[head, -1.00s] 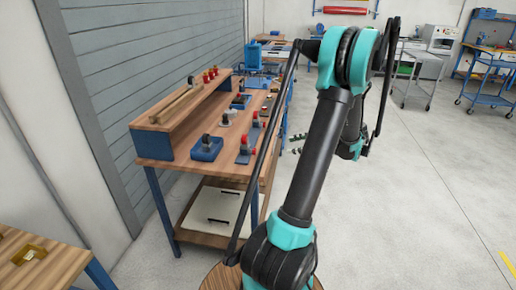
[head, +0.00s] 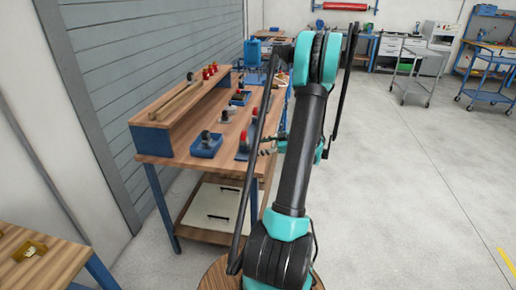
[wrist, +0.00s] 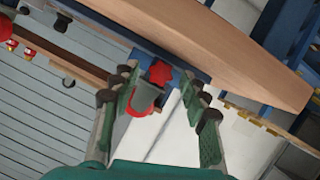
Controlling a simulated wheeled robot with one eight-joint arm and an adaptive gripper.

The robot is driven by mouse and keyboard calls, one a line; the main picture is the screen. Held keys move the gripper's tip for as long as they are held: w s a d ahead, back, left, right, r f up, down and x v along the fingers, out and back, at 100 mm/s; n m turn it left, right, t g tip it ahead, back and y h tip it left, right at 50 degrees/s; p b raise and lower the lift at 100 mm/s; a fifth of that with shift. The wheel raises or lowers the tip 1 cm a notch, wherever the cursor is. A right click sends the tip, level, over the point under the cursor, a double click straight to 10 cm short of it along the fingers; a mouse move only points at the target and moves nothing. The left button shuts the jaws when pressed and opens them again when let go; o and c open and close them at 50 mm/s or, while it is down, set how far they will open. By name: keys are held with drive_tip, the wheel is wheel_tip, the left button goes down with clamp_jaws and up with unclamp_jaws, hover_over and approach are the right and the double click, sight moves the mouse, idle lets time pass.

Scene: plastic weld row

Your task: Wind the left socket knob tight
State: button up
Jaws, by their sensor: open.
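In the wrist view a red star-shaped knob (wrist: 160,72) sits on a blue base (wrist: 184,76), between the fingertips of my open gripper (wrist: 157,76). No contact is visible, and the distance in depth is hard to judge. A grey part with a red edge (wrist: 143,98) is also between the fingers. In the head view a red knob (head: 243,141) stands on the bench near its right edge, with my gripper (head: 269,146) just to its right, partly hidden by my arm. I cannot tell which knob is the left socket's.
The wooden bench (head: 172,178) has a raised shelf (head: 150,120) at the left. A blue tray (head: 207,150) with a dark knob sits at its front, with several small fixtures behind.

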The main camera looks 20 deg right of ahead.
drive_tip(key=shift+w+a+f, duration=0.1)
drive_tip(key=shift+w+a, duration=0.1)
drive_tip(key=shift+a, duration=0.05)
drive_tip(key=shift+c, duration=0.6)
clamp_jaws()
drive_tip(key=m+g, duration=0.1)
drive_tip(key=m+g+y, duration=0.1)
drive_tip(key=m, duration=0.1)
drive_tip(key=shift+w+d+m, duration=0.15)
drive_tip(key=shift+w+m, duration=0.05)
drive_tip(key=shift+m, duration=0.1)
drive_tip(key=shift+w+d+m+g+y, duration=0.15)
drive_tip(key=shift+m+g+y, duration=0.9)
drive_tip(key=shift+m, duration=0.75)
